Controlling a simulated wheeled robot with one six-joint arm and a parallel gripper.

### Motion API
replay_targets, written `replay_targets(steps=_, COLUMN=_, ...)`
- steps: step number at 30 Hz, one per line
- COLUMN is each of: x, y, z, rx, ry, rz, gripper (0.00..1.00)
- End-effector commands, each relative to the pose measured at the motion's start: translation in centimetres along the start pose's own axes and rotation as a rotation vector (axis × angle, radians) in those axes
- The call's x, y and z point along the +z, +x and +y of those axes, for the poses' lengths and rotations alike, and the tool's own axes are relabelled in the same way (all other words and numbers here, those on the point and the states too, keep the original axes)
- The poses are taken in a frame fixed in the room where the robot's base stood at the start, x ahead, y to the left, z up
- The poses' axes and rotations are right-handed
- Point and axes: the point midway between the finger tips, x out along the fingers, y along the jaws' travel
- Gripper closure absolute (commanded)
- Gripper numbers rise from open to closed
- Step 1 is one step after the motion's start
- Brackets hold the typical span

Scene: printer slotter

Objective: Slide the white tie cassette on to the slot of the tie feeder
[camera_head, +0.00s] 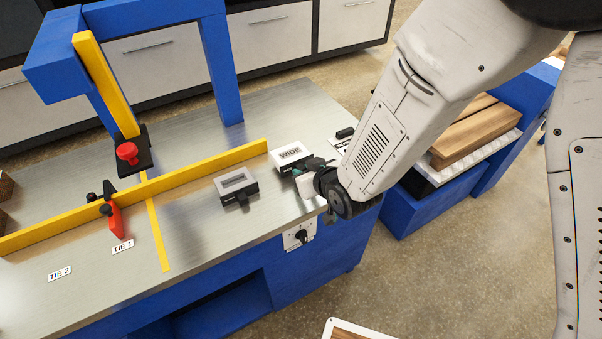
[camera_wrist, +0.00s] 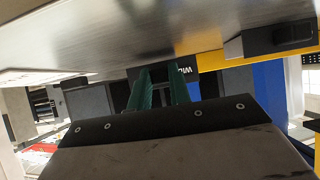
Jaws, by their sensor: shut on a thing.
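A white-topped block marked WIDE (camera_head: 290,153), which looks like the tie cassette, sits at the right end of the yellow fence on the metal table. My gripper (camera_head: 308,168) is at its near side, its dark green fingers shut on its front part. In the wrist view the fingers (camera_wrist: 163,92) reach toward the block's dark face with its lettering (camera_wrist: 184,70). The exact contact is hidden. A grey block with a rectangular recess and a dark front tab (camera_head: 236,183) stands left of it, apart. I cannot tell which part is the tie feeder's slot.
A yellow fence (camera_head: 200,177) runs along the metal table, with a red clamp (camera_head: 116,215) on it. A blue frame (camera_head: 216,60) rises behind. A dial (camera_head: 299,238) is on the front edge. Bare tabletop (camera_head: 190,235) lies in front of the grey block. Wooden boards (camera_head: 470,133) lie at right.

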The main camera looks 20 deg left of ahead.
Motion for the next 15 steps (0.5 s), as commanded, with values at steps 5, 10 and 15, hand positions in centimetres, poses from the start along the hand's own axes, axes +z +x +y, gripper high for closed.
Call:
replay_targets(steps=5, x=-0.8, y=-0.5, z=0.0, rx=0.000, ry=0.000, rz=0.002, gripper=1.00)
replay_targets(steps=10, x=-1.6, y=-1.0, z=0.0, rx=0.000, ry=0.000, rz=0.002, gripper=1.00)
replay_targets(steps=15, x=-2.2, y=-1.4, z=0.0, rx=0.000, ry=0.000, rz=0.001, gripper=1.00)
